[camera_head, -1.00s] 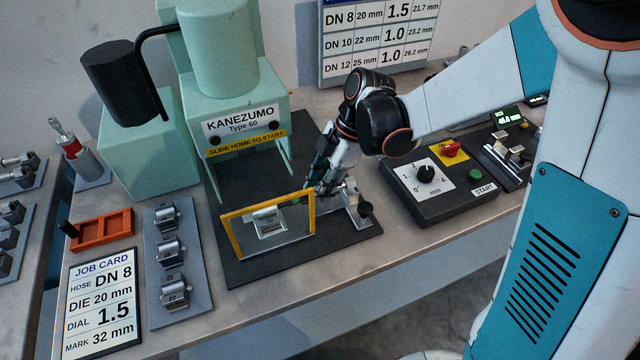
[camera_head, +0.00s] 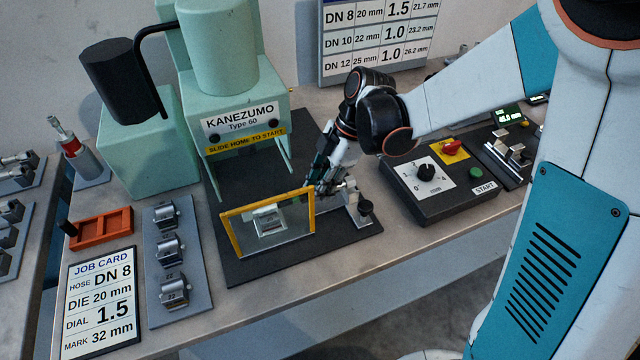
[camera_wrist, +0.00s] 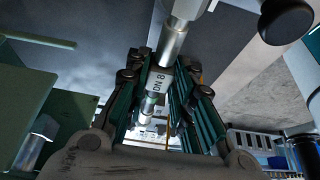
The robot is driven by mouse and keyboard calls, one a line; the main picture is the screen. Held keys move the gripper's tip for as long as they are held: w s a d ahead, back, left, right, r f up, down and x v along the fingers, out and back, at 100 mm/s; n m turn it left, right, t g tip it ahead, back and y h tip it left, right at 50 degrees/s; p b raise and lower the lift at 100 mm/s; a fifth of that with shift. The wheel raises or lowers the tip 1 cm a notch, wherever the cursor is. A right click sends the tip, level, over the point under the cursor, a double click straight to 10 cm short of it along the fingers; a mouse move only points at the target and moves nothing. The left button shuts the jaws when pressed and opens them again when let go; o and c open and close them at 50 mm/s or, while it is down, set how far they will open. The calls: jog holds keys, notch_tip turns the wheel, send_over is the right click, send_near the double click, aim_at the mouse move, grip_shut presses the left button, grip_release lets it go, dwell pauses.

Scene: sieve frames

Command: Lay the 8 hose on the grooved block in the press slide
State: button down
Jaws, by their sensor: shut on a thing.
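My gripper (camera_head: 324,184) is behind the right end of the yellow-framed clear guard, at the press slide. In the wrist view my gripper (camera_wrist: 168,100) is shut around a hose (camera_wrist: 158,82) with a white "DN 8" label and a shiny metal end (camera_wrist: 173,42). In the head view the hose is mostly hidden by my fingers and the guard. The pale grooved block (camera_head: 268,222) shows through the guard, left of my gripper. Whether the hose touches the block I cannot tell.
The yellow-framed guard (camera_head: 234,239) stands before the slide. A stop with a black knob (camera_head: 365,207) is close on my gripper's right. The green press (camera_head: 240,115) rises behind. A control box (camera_head: 430,190) lies right; a die rack (camera_head: 180,290) and job card (camera_head: 100,300) lie left.

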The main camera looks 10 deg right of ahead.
jog(key=shift+f+b, duration=0.35)
jog(key=shift+f, duration=0.1)
jog(key=c, duration=1.3)
grip_release()
jog(key=v, duration=1.2)
